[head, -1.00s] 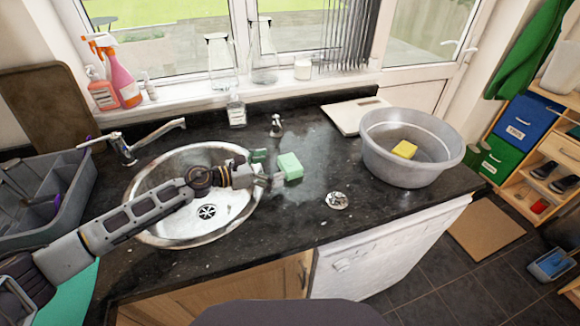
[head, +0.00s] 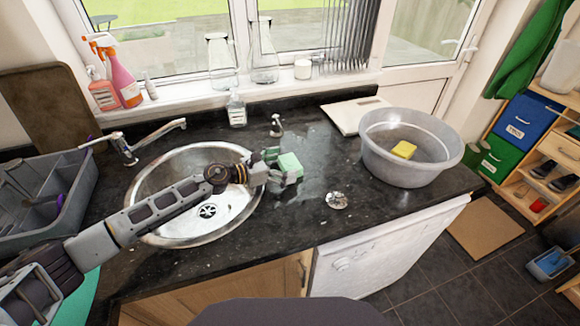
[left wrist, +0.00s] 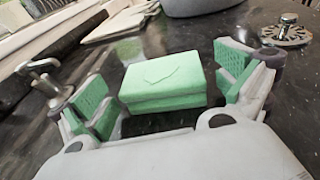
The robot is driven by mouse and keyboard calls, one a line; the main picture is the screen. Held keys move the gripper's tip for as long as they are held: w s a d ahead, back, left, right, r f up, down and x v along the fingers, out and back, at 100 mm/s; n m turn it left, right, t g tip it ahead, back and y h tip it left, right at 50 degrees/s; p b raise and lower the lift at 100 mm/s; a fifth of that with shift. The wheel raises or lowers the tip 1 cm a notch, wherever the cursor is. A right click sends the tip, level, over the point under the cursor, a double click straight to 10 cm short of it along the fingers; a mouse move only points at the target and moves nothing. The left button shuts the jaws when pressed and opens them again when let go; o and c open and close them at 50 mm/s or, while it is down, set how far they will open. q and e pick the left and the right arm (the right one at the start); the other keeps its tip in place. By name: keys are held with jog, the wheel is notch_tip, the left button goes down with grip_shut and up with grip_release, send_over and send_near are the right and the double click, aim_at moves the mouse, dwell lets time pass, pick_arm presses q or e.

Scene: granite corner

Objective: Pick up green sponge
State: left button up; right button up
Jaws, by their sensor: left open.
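The green sponge (head: 290,163) lies on the dark granite counter just right of the sink. In the left wrist view the sponge (left wrist: 163,82) sits between the two green-padded fingers, with a visible gap on each side. My left gripper (head: 280,165) is open around the sponge, its fingers on the far and near sides of it. The left wrist view shows the same open gripper (left wrist: 165,95). My right gripper is not in view.
The round metal sink (head: 165,228) lies under my left arm. A metal strainer (head: 337,200) lies nearby on the counter. A small tap-like fitting (head: 277,126) stands behind.

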pick_arm(q)
jog(key=c, duration=0.8)
jog(key=shift+r, duration=0.15)
